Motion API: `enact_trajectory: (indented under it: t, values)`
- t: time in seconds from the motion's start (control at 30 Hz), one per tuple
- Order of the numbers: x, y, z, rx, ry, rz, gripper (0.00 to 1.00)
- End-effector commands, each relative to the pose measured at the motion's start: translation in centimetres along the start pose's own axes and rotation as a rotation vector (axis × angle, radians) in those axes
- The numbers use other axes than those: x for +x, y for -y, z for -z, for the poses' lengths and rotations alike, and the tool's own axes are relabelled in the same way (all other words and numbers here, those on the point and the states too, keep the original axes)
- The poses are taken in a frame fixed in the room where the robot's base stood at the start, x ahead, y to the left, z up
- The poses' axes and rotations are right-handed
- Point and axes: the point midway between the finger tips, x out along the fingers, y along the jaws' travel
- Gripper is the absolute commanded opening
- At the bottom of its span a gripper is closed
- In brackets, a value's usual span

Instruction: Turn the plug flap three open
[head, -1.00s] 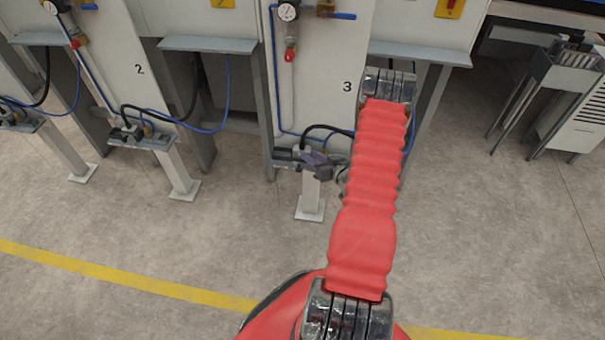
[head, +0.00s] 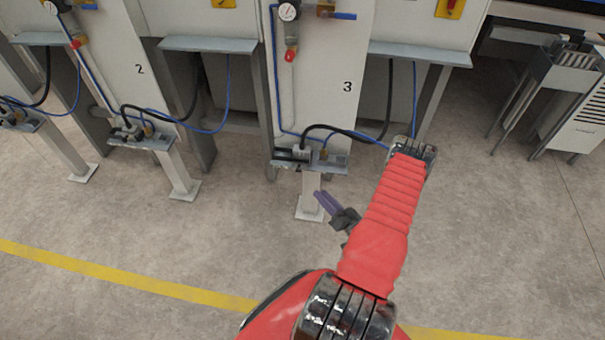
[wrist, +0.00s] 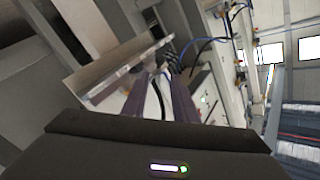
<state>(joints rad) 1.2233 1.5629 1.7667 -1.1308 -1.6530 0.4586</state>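The number 3 panel (head: 335,60) stands at the middle of the head view. Below it, a small grey bracket (head: 325,168) on a white post carries a dark plug unit (head: 290,155) and a brass fitting, with black and blue lines. The flap itself is too small to tell apart, and so is its position. My gripper (head: 318,198) is in front of and below this bracket, clear of it. In the wrist view its two purple fingers (wrist: 165,100) stand apart with nothing held between them. Fittings and lines (wrist: 168,60) show beyond the fingertips.
A similar bracket (head: 145,142) stands at panel 2 on the left. Grey shelves (head: 210,45) jut from the machine above the brackets. A grey metal stand (head: 555,80) is at the right. The floor in front is clear, with a yellow line (head: 130,280).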

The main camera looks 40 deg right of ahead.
Motion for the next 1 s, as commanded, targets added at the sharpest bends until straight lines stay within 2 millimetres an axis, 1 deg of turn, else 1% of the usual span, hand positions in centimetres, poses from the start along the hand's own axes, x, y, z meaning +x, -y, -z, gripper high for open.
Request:
enact_trajectory:
  t: [0.17,0.37,0.67,1.0]
  values:
    - [0.3,0.0,0.0,-0.001,0.001,0.000,0.26]
    - [1.7,0.0,0.0,-0.001,0.002,0.001,0.26]
    - [5.7,0.1,0.0,-0.003,0.002,0.002,0.26]
    - [10.8,0.1,0.0,-0.003,0.001,0.001,0.26]
